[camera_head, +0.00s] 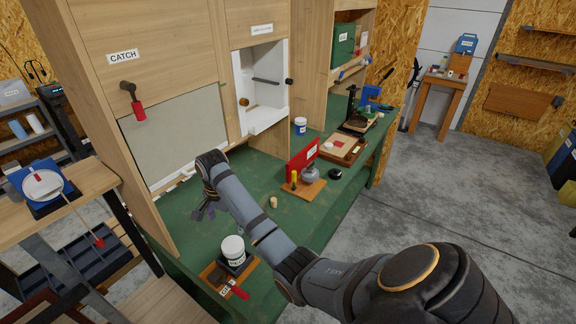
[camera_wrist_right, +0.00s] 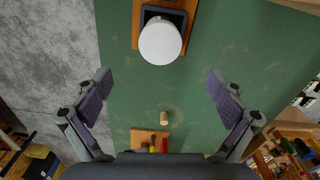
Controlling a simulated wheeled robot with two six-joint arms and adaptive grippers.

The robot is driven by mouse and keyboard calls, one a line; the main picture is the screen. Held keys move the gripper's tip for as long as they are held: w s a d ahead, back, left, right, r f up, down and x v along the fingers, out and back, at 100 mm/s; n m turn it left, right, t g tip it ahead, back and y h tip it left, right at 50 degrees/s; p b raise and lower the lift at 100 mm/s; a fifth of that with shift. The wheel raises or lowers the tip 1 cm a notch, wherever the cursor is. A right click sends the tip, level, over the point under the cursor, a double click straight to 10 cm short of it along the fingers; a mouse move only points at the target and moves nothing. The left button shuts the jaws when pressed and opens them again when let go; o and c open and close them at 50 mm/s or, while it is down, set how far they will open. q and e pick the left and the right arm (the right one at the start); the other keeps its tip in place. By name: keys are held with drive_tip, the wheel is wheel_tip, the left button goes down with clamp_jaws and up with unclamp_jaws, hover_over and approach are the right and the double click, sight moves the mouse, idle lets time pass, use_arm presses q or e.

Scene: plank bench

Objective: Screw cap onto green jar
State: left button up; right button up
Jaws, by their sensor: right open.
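I cannot make out a green jar or a separate loose cap in either view. A white tub with a pale lid (camera_head: 233,246) and a dark-lettered label stands upright in a dark holder on a small wooden board. The wrist view shows its round white top (camera_wrist_right: 161,41) from above. My right gripper (camera_head: 205,212) hangs over the green bench beside the cabinet, behind the tub. In the wrist view the right gripper (camera_wrist_right: 160,97) has its fingers wide apart with nothing between them. My left gripper is in neither view.
A small tan cylinder (camera_head: 273,202) stands on the green bench; it also shows in the wrist view (camera_wrist_right: 164,117). A wooden board (camera_head: 312,188) holds a red panel (camera_head: 301,160) and a yellow-handled tool. A blue-labelled white tub (camera_head: 300,125) stands farther back. Bare bench surrounds the cylinder.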

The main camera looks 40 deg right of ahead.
drive_tip(key=s+f+n+t, duration=0.1)
drive_tip(key=s+f+n, duration=0.25)
drive_tip(key=s, duration=0.25)
drive_tip(key=s+a+f+n+t, duration=0.1)
drive_tip(key=s+f+n, duration=0.25)
drive_tip(key=s, duration=0.25)
drive_tip(key=s+f+n, duration=0.2)
drive_tip(key=s+n, duration=0.2)
drive_tip(key=s, duration=0.2)
use_arm(q)
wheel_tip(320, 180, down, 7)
drive_tip(key=b, duration=0.7)
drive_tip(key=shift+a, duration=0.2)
use_arm(e)
drive_tip(key=s+f+n, duration=0.1)
drive_tip(key=s+f, duration=0.2)
drive_tip(key=f, duration=1.1)
drive_tip(key=s+d+f+n, duration=0.1)
drive_tip(key=s+f, duration=0.2)
drive_tip(key=f, duration=1.1)
drive_tip(key=shift+d+f+n+h, duration=0.15)
drive_tip(key=shift+d+n+h, duration=0.05)
drive_tip(key=shift+n+h, duration=0.2)
